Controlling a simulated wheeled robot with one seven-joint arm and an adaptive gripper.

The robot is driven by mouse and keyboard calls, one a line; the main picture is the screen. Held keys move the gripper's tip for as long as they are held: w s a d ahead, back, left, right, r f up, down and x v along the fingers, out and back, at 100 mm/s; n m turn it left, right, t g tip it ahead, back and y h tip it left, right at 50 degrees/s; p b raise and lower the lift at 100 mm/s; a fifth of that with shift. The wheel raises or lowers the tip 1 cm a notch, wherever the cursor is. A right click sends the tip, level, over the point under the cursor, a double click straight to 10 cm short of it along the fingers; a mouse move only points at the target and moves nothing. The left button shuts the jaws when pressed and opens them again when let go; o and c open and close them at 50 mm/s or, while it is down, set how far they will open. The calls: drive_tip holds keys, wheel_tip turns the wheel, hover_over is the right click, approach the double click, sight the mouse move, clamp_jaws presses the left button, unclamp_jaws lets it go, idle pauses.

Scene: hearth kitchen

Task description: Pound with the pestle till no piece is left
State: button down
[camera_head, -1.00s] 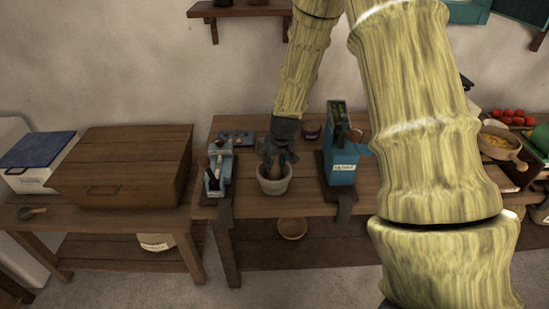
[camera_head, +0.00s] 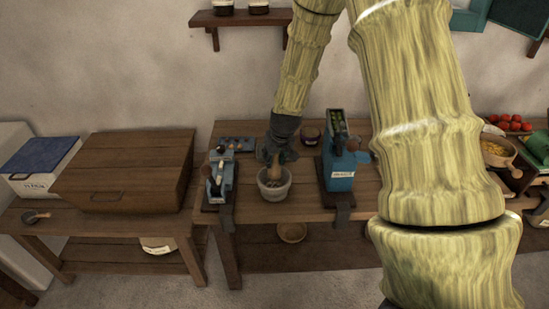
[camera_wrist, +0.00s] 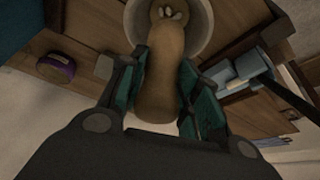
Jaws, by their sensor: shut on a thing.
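The grey mortar (camera_head: 274,188) stands on the wooden bench between two blue devices. The wooden pestle (camera_head: 274,170) is upright with its lower end inside the mortar. My gripper (camera_head: 282,150) is above the mortar, shut on the pestle. In the wrist view, the gripper (camera_wrist: 160,95) has its two teal fingers on either side of the pestle (camera_wrist: 160,75). A few pale pieces show in the mortar (camera_wrist: 208,25) by the pestle's tip.
A blue clamped device (camera_head: 219,186) stands close left of the mortar, and a taller blue box device (camera_head: 338,165) stands to its right. A small dark jar (camera_head: 311,135) sits behind. A wooden bowl (camera_head: 292,232) is on the lower shelf.

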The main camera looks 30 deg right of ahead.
sight(274, 167)
drive_tip(key=shift+f, duration=0.1)
drive_tip(key=shift+f+b, duration=0.3)
drive_tip(key=shift+f, duration=0.35)
drive_tip(key=shift+f+b, duration=0.85)
drive_tip(key=shift+f, duration=0.7)
drive_tip(key=shift+r+p, duration=1.8)
drive_tip(key=shift+r, duration=0.55)
drive_tip(key=shift+f, duration=0.15)
drive_tip(key=shift+f+b, duration=0.4)
drive_tip(key=shift+f, duration=0.25)
